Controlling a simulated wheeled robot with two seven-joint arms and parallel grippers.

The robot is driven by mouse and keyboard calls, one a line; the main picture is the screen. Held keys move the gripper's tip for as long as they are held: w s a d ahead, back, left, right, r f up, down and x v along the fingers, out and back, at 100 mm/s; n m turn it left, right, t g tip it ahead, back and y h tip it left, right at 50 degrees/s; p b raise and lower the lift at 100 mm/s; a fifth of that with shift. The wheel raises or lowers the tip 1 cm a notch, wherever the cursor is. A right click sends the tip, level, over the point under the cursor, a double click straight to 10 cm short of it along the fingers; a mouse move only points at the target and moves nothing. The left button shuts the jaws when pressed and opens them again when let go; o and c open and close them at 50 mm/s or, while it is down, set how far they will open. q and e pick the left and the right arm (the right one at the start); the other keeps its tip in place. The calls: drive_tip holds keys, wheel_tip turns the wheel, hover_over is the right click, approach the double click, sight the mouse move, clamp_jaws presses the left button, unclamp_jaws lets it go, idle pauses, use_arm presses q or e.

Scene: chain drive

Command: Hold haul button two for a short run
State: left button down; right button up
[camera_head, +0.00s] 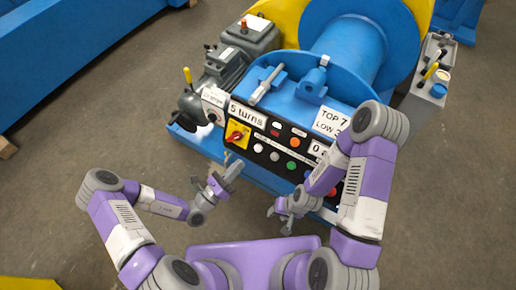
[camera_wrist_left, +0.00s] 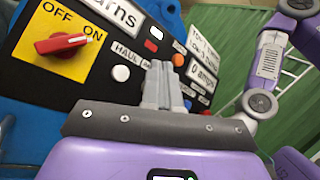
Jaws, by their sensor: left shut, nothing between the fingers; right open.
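The control panel (camera_head: 268,158) is black with several round buttons and faces my arms. In the left wrist view, a white button (camera_wrist_left: 121,73) sits under a label reading HAUL; it also shows in the head view (camera_head: 258,148). My left gripper (camera_head: 236,166) is shut and empty, in front of the panel's lower left. In the left wrist view its fingertips (camera_wrist_left: 162,68) cover part of the panel right of the white button, hiding part of another label. I cannot tell whether they touch. My right gripper (camera_head: 276,209) is open and empty, below the panel.
A red rotary switch (camera_wrist_left: 62,43) on a yellow OFF/ON plate sits at the panel's left. A sign reads "5 turns" (camera_head: 246,113). A blue drum (camera_head: 350,48) stands behind the panel, with a grey motor (camera_head: 228,68) at left. The floor in front is clear.

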sight(258, 148)
use_arm(q)
drive_tip(key=shift+f, duration=0.1)
drive_tip(key=w+d+f+b, duration=0.3)
drive_tip(key=w+d+b, duration=0.1)
drive_tip(key=w+b, duration=0.1)
drive_tip(key=shift+w+d+f, duration=0.35)
drive_tip(key=shift+w+f, duration=0.05)
drive_tip(key=shift+w, duration=0.3)
idle(1.9)
drive_tip(key=shift+w+d+f, duration=0.2)
drive_tip(key=shift+w, duration=0.1)
